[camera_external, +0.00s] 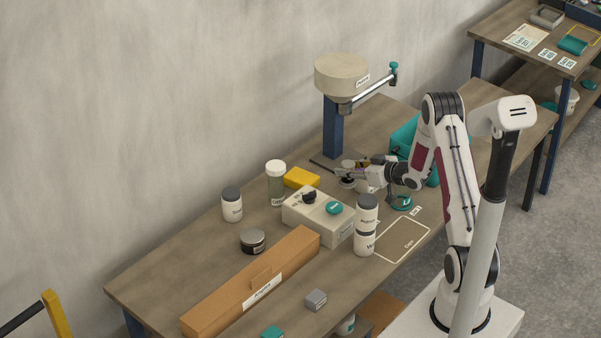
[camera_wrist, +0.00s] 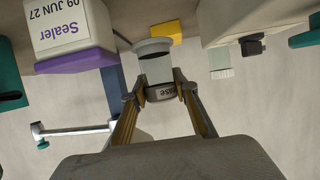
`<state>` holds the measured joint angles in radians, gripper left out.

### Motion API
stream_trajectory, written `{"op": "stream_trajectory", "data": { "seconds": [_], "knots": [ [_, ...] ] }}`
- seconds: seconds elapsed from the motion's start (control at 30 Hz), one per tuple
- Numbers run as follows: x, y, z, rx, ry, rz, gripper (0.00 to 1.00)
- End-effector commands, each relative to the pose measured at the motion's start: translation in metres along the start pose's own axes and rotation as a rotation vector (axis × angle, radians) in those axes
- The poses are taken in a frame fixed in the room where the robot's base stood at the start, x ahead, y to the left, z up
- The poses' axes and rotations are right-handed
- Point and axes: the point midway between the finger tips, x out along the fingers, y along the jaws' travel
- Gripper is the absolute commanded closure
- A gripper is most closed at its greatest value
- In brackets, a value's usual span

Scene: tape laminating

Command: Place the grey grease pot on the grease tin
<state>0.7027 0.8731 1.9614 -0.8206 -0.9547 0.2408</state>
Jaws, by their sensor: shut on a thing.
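My gripper (camera_external: 347,177) is shut at the far part of the bench, in front of the blue post. In the wrist view its fingertips (camera_wrist: 162,91) grip a dark grey band with a label ending in "ase", which I take as the grey grease pot (camera_wrist: 163,92). A pale cylinder and a grey disc show just beyond the band; I cannot tell whether they belong to the pot. A short dark tin with a grey lid (camera_external: 252,241) stands on the bench, well left of my gripper. It looks like the grease tin, but its label is unreadable.
A green-tinted jar (camera_external: 275,184), yellow block (camera_external: 301,178), white jar (camera_external: 232,205) and long orange box (camera_external: 252,283) stand nearby.

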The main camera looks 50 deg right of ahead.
Motion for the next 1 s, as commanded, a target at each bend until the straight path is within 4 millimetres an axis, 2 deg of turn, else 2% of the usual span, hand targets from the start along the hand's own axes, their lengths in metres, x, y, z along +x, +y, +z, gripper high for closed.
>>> {"op": "stream_trajectory", "data": {
  "seconds": [0.1,0.33,1.0],
  "knots": [
    [-0.005,0.000,-0.013,0.000,0.002,0.001,0.98],
    [-0.010,0.000,-0.025,0.000,0.001,0.000,0.98],
    [-0.011,0.000,-0.028,0.001,0.001,0.000,0.98]
  ]
}}
